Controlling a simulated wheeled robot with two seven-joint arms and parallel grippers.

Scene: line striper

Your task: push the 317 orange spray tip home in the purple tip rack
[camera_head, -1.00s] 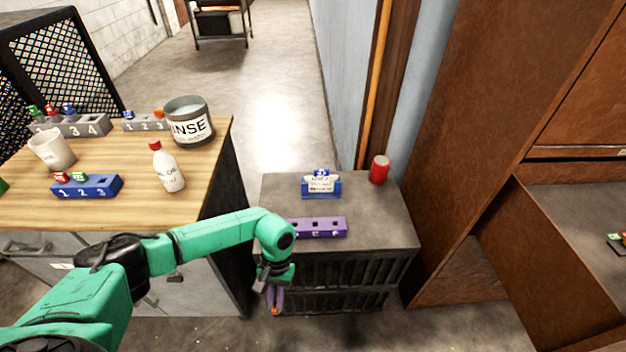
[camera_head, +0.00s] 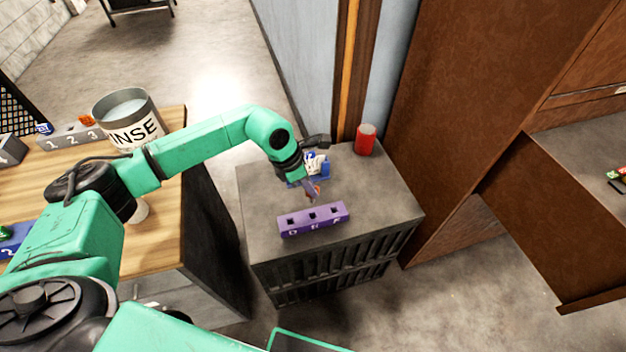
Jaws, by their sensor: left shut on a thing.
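The purple tip rack (camera_head: 314,224) lies on the dark grey top of a low cabinet, with three square slots that look empty. My left gripper (camera_head: 311,185) is above the cabinet top, just behind the rack's middle. It is shut on a small orange thing, the orange spray tip (camera_head: 314,191), of which only a little shows between the fingers. The tip appears apart from the rack; its exact height above it is hard to tell. The number on the tip cannot be read. My right gripper is not in view.
A blue holder with a white label (camera_head: 317,166) stands behind the gripper, partly hidden. A red can (camera_head: 365,139) is at the cabinet's back right. A rinse bucket (camera_head: 129,119) and grey rack (camera_head: 70,136) stand on the wooden bench. The cabinet top's right side is clear.

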